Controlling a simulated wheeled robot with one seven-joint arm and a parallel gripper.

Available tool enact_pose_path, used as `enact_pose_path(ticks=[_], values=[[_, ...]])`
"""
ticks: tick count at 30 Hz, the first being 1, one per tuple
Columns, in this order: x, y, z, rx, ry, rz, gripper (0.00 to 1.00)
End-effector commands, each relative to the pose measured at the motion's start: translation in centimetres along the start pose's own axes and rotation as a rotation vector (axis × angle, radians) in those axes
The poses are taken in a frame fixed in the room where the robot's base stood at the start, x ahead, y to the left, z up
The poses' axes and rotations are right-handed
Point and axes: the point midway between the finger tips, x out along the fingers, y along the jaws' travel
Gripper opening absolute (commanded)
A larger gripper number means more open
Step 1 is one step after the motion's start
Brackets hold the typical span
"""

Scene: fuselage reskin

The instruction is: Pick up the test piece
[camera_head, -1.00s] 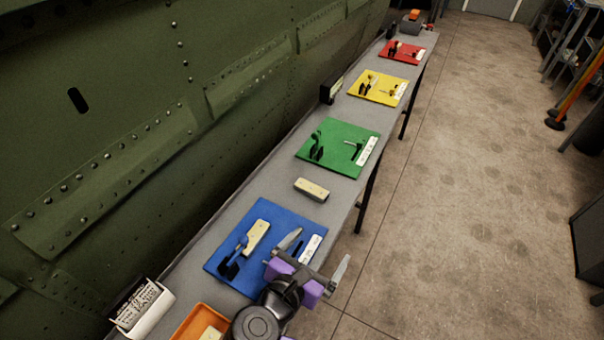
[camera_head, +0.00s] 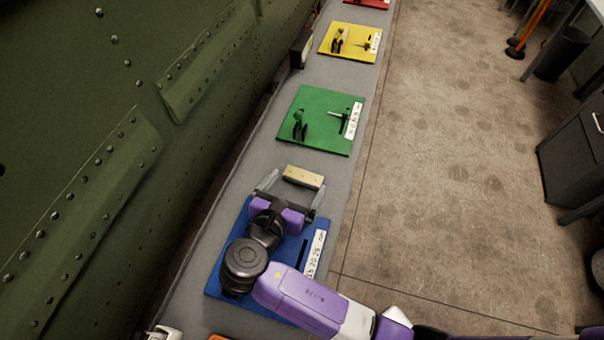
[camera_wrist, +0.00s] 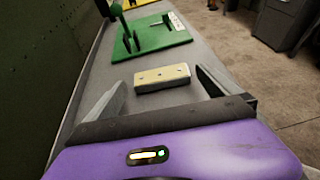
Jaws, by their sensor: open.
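The test piece, a pale yellow block with small dots on top, lies on the grey bench between the blue and green mats in the head view (camera_head: 303,177). It also shows in the wrist view (camera_wrist: 162,78), just past my fingertips and roughly centred between them. My gripper (camera_head: 292,184) is open and empty, with its two grey fingers pointing toward the block. In the wrist view the fingers (camera_wrist: 160,88) spread wide on either side of the block's line. I cannot tell the exact gap or height between fingers and block.
My arm covers much of the blue mat (camera_head: 312,262). A green mat (camera_head: 321,131) with tools lies past the block, and a yellow mat (camera_head: 350,41) farther on. The green riveted fuselage wall (camera_head: 110,150) runs along the left. Open floor lies right of the bench.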

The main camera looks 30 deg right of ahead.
Motion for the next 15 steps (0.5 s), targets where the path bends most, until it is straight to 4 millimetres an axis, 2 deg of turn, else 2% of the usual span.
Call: enact_pose_path(ticks=[6,15], values=[[3.1,0.0,-0.4,0.000,0.000,-0.004,1.00],[3.9,0.1,-0.5,0.001,0.001,0.000,1.00]])
